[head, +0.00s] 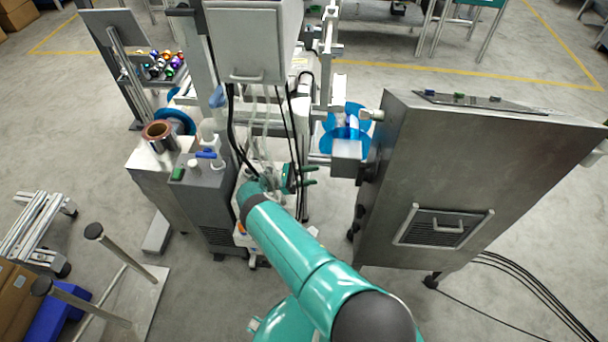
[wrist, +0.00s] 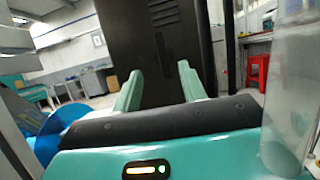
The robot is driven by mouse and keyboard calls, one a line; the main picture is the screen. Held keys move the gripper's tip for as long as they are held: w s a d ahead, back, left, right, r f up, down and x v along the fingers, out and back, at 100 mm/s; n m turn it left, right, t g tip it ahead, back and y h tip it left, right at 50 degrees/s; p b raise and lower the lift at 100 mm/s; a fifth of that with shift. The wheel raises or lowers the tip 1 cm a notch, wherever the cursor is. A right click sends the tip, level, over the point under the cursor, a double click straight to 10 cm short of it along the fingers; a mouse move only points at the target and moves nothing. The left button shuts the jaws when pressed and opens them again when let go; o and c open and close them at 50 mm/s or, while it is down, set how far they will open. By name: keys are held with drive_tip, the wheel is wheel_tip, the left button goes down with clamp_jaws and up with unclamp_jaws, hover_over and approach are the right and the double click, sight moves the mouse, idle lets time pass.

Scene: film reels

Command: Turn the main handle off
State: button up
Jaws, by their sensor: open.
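My gripper (head: 312,175) is at the middle of the head view, at the end of my teal arm, with its fingers pointing right toward the steel cabinet (head: 480,170). In the wrist view my gripper (wrist: 158,84) has its two pale green fingers apart with nothing between them. A dark upright panel (wrist: 155,45) stands beyond the fingertips. No part is clearly marked as the main handle. A small blue lever (head: 206,154) sits on the dark grey unit (head: 205,190), left of my gripper. Any handle on the dark panel is not discernible.
A blue reel (head: 345,140) is between my gripper and the cabinet top. Dark hoses (head: 292,110) hang close behind my gripper. A clear cylinder (wrist: 290,95) is near at right in the wrist view. A copper-coloured roll (head: 158,133) stands at left.

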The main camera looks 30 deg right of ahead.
drive_tip(key=shift+w+a, duration=0.6)
drive_tip(key=shift+a, duration=0.3)
